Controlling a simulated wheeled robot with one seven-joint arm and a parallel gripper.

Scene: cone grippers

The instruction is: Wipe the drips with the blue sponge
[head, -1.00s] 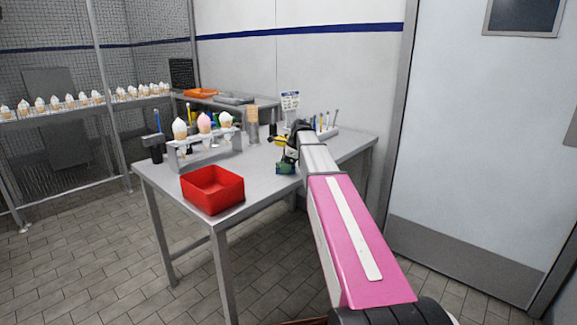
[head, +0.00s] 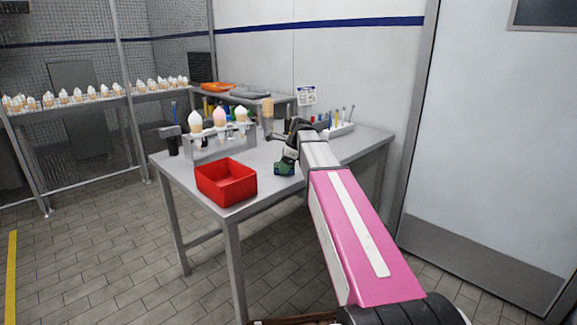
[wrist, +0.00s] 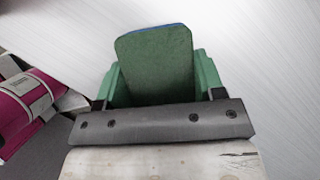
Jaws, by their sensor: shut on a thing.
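My gripper (head: 285,167) is over the right half of the steel table, to the right of the red bin. In the wrist view my gripper (wrist: 157,78) has green fingers closed on the sponge (wrist: 155,60). The sponge shows a dark green face with a thin blue edge at its far end. In the head view the sponge is too small to make out clearly. I cannot tell whether it touches the tabletop. I make out no drips on the table in either view; my arm hides part of the surface.
The red bin (head: 226,182) sits at the table's (head: 250,203) front edge. A cone rack (head: 215,147) with three filled cones stands behind it. A tray with tools (head: 337,131) is at the back right. A door (head: 490,150) is at the right.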

